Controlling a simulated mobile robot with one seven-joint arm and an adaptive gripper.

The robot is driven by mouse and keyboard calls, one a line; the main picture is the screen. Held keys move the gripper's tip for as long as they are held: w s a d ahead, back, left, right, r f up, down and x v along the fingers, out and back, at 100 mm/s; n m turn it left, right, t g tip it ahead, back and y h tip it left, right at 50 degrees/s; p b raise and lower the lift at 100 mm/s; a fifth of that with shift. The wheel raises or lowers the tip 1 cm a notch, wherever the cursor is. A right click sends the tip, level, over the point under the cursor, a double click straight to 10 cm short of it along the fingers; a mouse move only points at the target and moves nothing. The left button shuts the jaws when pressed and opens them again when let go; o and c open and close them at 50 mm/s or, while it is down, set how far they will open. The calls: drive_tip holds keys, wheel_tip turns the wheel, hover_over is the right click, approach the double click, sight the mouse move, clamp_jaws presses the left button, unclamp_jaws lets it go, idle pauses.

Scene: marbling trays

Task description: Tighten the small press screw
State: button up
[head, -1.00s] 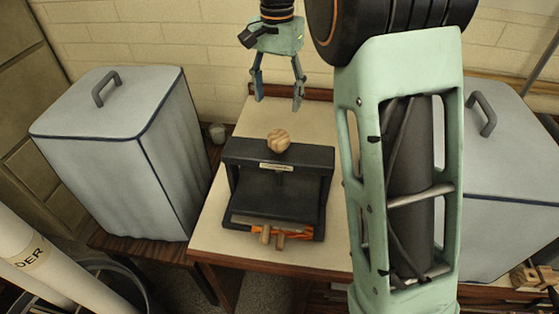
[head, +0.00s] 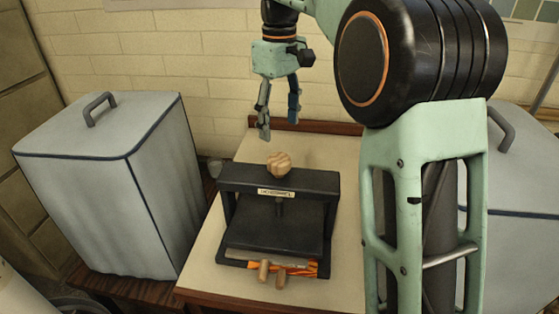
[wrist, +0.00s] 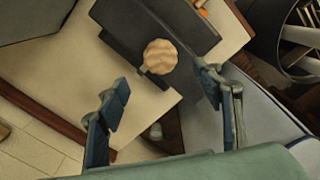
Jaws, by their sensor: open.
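The small press (head: 322,184) is a black frame on the cream-topped table, with a label on its crossbar. Its screw has a round wooden knob (head: 279,164) on top, and the screw shaft (head: 279,207) runs down to a dark plate. In the wrist view the knob (wrist: 160,57) lies beyond the fingertips, between their lines, above the black crossbar (wrist: 125,25). My gripper (head: 277,126) is open and empty, pointing down above and slightly behind the knob, apart from it. Its two fingers also show in the wrist view (wrist: 166,88).
Grey covered boxes with handles stand at the left (head: 100,190) and at the right (head: 520,235), the right one partly behind my arm. Wooden-handled tools (head: 272,272) lie at the press's front. The table top (head: 345,170) is bare around the press.

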sight(279, 158)
wheel_tip(279, 158, down, 10)
drive_tip(key=shift+r+b, duration=0.1)
drive_tip(key=shift+b, duration=0.6)
drive_tip(key=c, duration=1.2)
